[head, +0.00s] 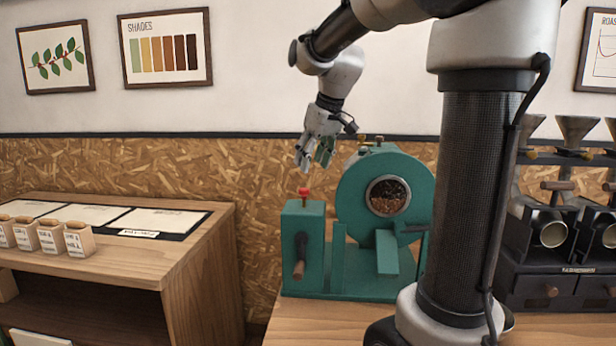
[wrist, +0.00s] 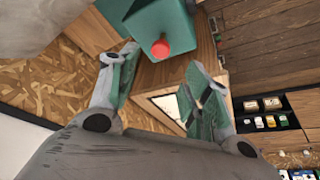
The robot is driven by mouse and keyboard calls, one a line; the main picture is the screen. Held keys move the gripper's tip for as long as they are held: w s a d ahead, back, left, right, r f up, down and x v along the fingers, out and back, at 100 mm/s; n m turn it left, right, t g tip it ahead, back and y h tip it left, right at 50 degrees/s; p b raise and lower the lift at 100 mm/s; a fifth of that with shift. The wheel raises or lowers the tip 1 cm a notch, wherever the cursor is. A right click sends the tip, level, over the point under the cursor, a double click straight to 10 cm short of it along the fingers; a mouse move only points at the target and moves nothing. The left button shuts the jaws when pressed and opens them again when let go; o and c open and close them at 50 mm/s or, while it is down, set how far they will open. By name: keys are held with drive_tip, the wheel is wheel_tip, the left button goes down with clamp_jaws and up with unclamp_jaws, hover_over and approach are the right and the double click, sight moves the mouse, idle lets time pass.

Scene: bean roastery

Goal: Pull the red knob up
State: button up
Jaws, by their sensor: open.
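The red knob (head: 304,192) stands on top of the green box at the left end of a green roasting machine (head: 333,258). In the wrist view the red knob (wrist: 160,48) shows from above on the green box, beyond my fingertips and roughly between them. My gripper (head: 315,162) is open and empty. In the head view it hangs above the knob and slightly to its right, apart from it. Its two fingers with green pads also show in the wrist view (wrist: 160,72).
The roaster's round drum (head: 425,178), with a window showing beans, stands right of the knob. Dark machines with funnels (head: 560,285) stand at right.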

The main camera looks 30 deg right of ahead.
drive_tip(key=v, duration=0.4)
idle(0.5)
